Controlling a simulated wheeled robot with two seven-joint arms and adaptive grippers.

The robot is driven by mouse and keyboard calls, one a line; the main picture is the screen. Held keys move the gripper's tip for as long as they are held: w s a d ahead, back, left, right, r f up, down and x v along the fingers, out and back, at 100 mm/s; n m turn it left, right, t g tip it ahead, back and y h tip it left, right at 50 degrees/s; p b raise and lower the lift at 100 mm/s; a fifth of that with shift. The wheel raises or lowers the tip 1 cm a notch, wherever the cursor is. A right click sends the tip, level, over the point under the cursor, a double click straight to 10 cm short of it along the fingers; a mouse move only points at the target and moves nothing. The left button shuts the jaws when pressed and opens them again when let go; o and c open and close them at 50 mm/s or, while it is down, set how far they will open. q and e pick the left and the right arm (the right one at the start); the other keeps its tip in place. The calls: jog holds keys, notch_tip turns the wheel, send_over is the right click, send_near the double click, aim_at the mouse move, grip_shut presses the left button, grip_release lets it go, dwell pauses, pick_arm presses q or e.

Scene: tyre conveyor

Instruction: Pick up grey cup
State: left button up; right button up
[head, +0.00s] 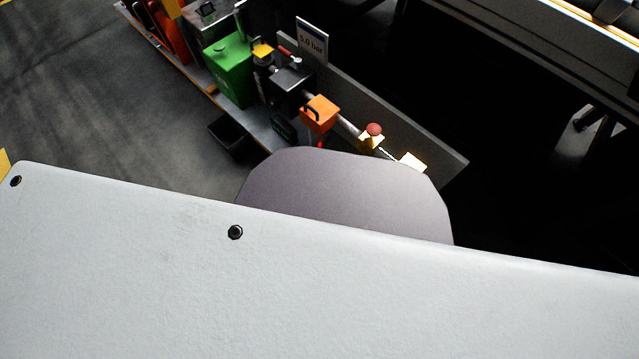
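I see no grey cup in the head view. Neither of my grippers is in view. A smooth grey rounded shape (345,195) shows behind the edge of a large white surface; I cannot tell what it is, and its lower part is hidden.
The bare white surface (300,290) with dark bolts fills the bottom. Beyond it, a low bench (440,160) carries a green canister (232,72), an orange box (320,113), a red button (375,129) and a "5.0 bar" sign (312,41). Grey floor lies open at left.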

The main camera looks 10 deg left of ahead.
aim_at(319, 178)
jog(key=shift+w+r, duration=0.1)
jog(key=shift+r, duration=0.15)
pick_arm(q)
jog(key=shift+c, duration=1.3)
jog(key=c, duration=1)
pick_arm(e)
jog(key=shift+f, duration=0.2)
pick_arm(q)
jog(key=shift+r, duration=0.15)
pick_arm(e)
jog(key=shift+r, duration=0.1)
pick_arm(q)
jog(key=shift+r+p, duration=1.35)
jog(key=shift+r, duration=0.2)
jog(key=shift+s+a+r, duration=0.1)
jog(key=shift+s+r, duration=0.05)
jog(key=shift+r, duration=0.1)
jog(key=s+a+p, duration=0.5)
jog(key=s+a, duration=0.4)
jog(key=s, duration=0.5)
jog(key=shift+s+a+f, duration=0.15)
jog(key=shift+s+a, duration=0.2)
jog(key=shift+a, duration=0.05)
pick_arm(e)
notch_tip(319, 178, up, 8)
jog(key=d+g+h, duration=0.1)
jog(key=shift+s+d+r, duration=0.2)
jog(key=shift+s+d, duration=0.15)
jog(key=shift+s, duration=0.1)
